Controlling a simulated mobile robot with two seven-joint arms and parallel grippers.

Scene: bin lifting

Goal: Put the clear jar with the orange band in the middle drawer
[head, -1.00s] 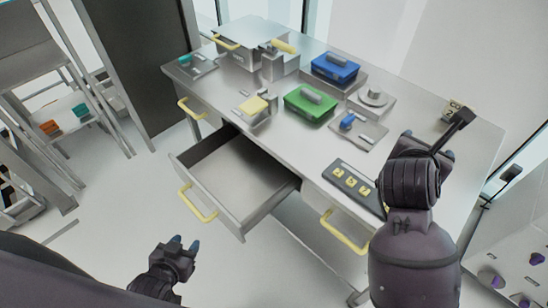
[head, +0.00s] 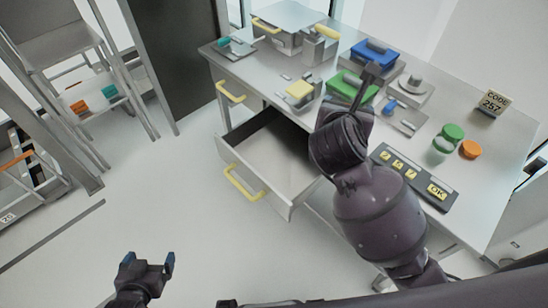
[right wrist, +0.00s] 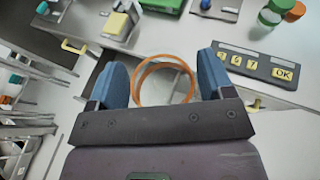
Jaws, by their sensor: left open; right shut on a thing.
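The clear jar with the orange band (right wrist: 136,82) shows in the right wrist view as orange rings with a see-through body. It is between the two blue fingertips of my right gripper (right wrist: 163,72), which is shut on it. In the head view my right forearm and wrist hide the jar and the fingers. The middle drawer (head: 262,158) is pulled open at the front of the workbench, left of my right arm. Its inside looks empty where visible, and it has a yellow handle (head: 245,182). My left gripper (head: 147,262) is open and empty, low over the floor.
On the workbench (head: 485,172) stand a green box (head: 345,86), a blue box (head: 374,52), a keypad (head: 400,168), a green-lidded jar (head: 441,150) and an orange lid or jar (head: 470,149). A shut drawer's yellow handle (head: 230,92) is farther left. The floor before the drawer is clear.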

